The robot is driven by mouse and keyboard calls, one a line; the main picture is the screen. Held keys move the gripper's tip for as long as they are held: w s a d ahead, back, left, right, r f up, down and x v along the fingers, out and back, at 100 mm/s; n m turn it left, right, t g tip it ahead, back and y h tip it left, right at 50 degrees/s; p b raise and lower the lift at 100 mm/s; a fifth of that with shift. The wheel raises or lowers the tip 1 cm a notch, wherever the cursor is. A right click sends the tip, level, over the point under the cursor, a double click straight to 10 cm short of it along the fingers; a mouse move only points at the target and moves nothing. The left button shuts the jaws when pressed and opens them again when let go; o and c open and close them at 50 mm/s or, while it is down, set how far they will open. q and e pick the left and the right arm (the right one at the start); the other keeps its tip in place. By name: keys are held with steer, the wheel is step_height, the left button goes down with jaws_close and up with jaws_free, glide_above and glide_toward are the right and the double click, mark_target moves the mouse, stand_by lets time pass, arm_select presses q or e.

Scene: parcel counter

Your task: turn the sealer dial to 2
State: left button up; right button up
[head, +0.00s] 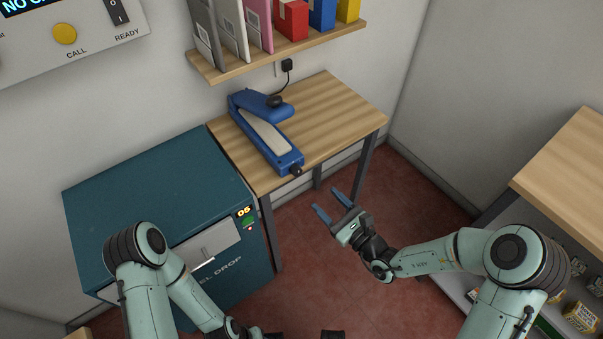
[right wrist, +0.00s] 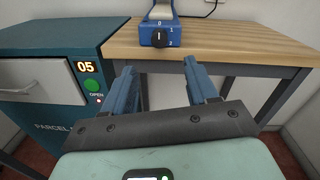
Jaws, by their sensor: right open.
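The blue bag sealer (head: 268,135) lies on the wooden table, its long arm running back towards the wall. Its black dial (head: 296,169) is on the near end. In the right wrist view the dial (right wrist: 160,38) faces me, with small white marks including 0 and 2 around it. A light pointer line shows on the knob, roughly upright and close to the 0. My right gripper (head: 327,201) is open and empty, in front of and below the dial, apart from it.
The wooden table (head: 335,105) has free room right of the sealer. A teal parcel drop cabinet (head: 150,185) with an 05 display stands at its left. A shelf (head: 290,50) with binders and boxes hangs above. Another shelf unit (head: 565,165) stands at the right.

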mark_target(299, 173)
steer(key=x, duration=1.1)
steer(key=shift+a, duration=0.2)
steer(key=c, duration=1.1)
